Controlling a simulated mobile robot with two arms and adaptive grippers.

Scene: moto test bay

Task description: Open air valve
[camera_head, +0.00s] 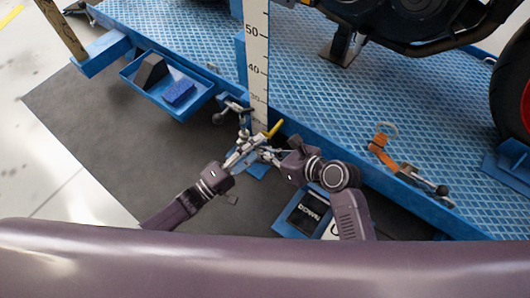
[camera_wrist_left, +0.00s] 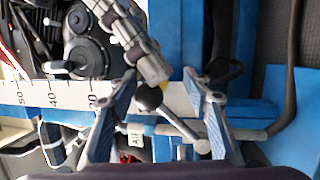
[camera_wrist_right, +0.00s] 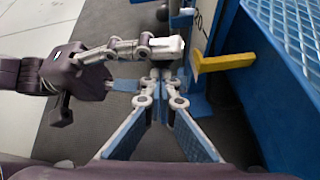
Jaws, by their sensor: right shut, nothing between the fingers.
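A yellow handle (camera_head: 274,128) shows by the foot of the white ruler in the head view; it also stands out in the right wrist view (camera_wrist_right: 225,62). The left wrist view shows a label reading "AIR" (camera_wrist_left: 135,138) and a dark ball knob (camera_wrist_left: 148,97) with a grey rod. Whether these belong to the yellow handle, I cannot tell. My left gripper (camera_head: 250,150) has its fingers spread around the knob area (camera_wrist_left: 160,78). My right gripper (camera_head: 268,154) is shut and empty, its tips together (camera_wrist_right: 160,80), just beside the left one and left of the yellow handle in the right wrist view.
A blue tray (camera_head: 140,85) holds a dark block and a blue block (camera_head: 179,92). The white ruler (camera_head: 257,60) stands at the blue platform's edge (camera_head: 330,155). An orange lever (camera_head: 380,148) and metal clamp are to the right. A motorcycle stands on the platform. Grey mat is below.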

